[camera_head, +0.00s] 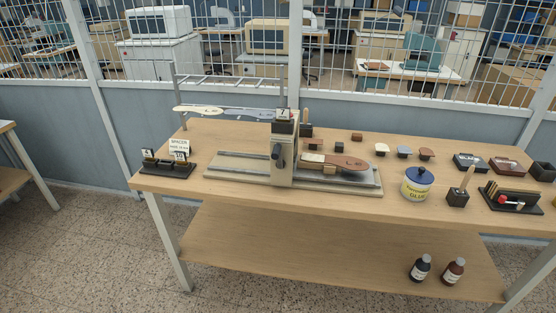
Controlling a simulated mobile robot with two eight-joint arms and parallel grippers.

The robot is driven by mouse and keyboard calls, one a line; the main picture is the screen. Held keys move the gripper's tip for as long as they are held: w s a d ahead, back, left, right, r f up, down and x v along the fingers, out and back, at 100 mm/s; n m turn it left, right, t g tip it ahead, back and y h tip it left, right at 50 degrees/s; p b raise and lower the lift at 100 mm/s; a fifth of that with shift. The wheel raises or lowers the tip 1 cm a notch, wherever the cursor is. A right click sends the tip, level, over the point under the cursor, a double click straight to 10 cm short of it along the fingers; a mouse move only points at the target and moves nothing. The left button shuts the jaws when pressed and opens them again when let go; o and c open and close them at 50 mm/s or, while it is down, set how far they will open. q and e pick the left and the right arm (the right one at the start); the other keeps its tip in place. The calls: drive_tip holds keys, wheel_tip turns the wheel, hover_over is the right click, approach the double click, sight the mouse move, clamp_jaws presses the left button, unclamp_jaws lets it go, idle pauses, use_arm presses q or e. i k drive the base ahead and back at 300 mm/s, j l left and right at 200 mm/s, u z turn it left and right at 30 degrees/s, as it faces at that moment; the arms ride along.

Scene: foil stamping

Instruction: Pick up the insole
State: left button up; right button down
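A brown insole-shaped piece (345,162) lies on the right part of the stamping press (284,155), with its left end close to the press column. A cream insole-shaped piece (197,110) and a blue-grey one (248,114) lie at the metal rack (228,77) behind the press, left of its column. Which of these is the task's insole I cannot tell. Neither of my grippers is in view.
The wooden table (228,194) also holds a small numbered stand (168,167), a glue jar (417,184), small blocks and dark trays on the right. Two bottles (420,268) (453,271) stand on the lower shelf (300,255). A wire-mesh partition is behind.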

sight(350, 162)
drive_tip(key=i+l+u, duration=0.5)
drive_tip(key=l, duration=0.15)
drive_tip(key=i+l+u, duration=0.2)
drive_tip(key=l, duration=0.15)
drive_tip(key=k, duration=0.1)
